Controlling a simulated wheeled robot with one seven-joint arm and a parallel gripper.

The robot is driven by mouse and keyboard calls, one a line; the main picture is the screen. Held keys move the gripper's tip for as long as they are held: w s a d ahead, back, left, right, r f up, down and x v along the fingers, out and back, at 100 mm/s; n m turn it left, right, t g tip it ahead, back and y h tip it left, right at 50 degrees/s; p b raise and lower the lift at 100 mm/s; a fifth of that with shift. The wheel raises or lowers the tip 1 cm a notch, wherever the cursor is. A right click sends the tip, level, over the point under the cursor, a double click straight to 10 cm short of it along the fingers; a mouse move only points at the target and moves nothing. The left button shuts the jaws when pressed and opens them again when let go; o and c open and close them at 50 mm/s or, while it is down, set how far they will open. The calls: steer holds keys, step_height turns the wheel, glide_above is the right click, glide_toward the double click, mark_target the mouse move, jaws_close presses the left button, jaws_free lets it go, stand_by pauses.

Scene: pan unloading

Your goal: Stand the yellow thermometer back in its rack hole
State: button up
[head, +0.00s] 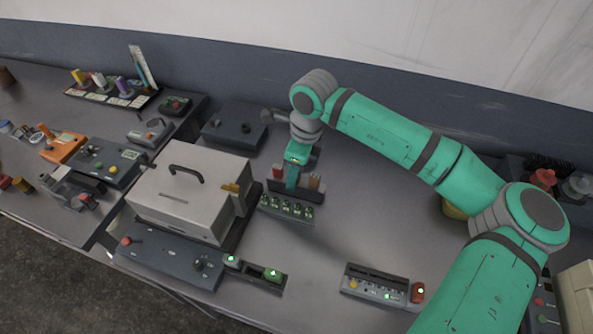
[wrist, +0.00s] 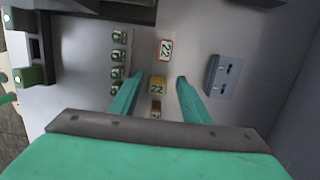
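A yellow piece with a "22" display (wrist: 157,87), which looks like the yellow thermometer, shows between my fingers in the wrist view. My gripper (wrist: 159,76) has its two fingers apart, one on each side of it, with gaps visible. In the head view my gripper (head: 292,180) points down over a small dark rack (head: 306,199). Orange-red pieces (head: 314,182) stand at the rack's two ends. The yellow piece is hidden by my gripper in the head view. I cannot tell whether it sits in a hole.
A red-framed "22" display (wrist: 165,49) lies ahead of the fingers. A row of green-lit units (head: 287,207) is in front of the rack. A large grey box with a handle (head: 190,190) stands close on the left.

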step_height(320, 180, up, 11)
steer(key=d, duration=0.1)
steer(key=shift+s+d+f, duration=0.15)
steer(key=shift+d, duration=0.1)
stand_by(0.3)
steer(key=shift+a, duration=0.1)
